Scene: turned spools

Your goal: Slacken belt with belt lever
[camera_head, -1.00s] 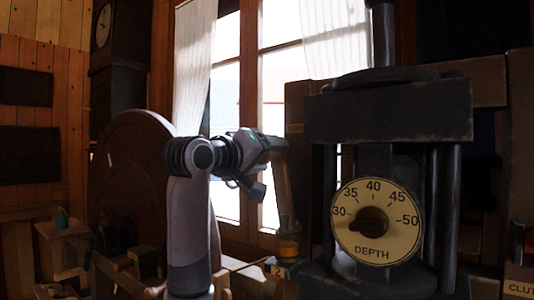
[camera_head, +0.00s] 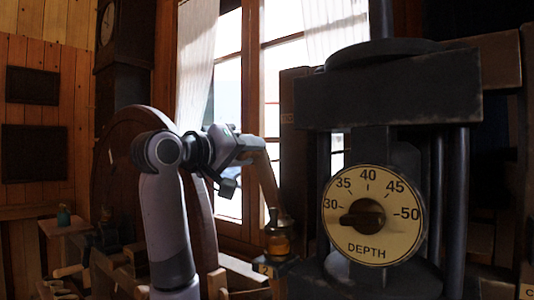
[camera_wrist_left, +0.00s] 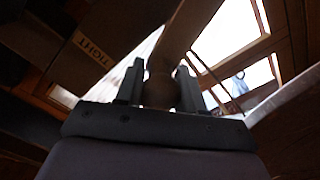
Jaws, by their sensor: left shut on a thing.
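The belt lever (camera_head: 266,178) is a brown wooden bar left of the dark press in the head view, with its upper end leaning left. My left gripper (camera_head: 250,150) reaches it from the left and is shut on it near its upper end. In the left wrist view, the belt lever (camera_wrist_left: 186,28) runs between the two fingers of my left gripper (camera_wrist_left: 160,88). A label reading TIGHT (camera_wrist_left: 93,50) shows on a dark board left of the lever. I cannot make out the belt. My right gripper is not in view.
The dark press (camera_head: 395,97) with its round DEPTH dial (camera_head: 371,240) stands close on the right. The amber bottle (camera_head: 278,238) stands just left of it. A large wooden wheel (camera_head: 128,160) stands behind my left arm, before a bright window.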

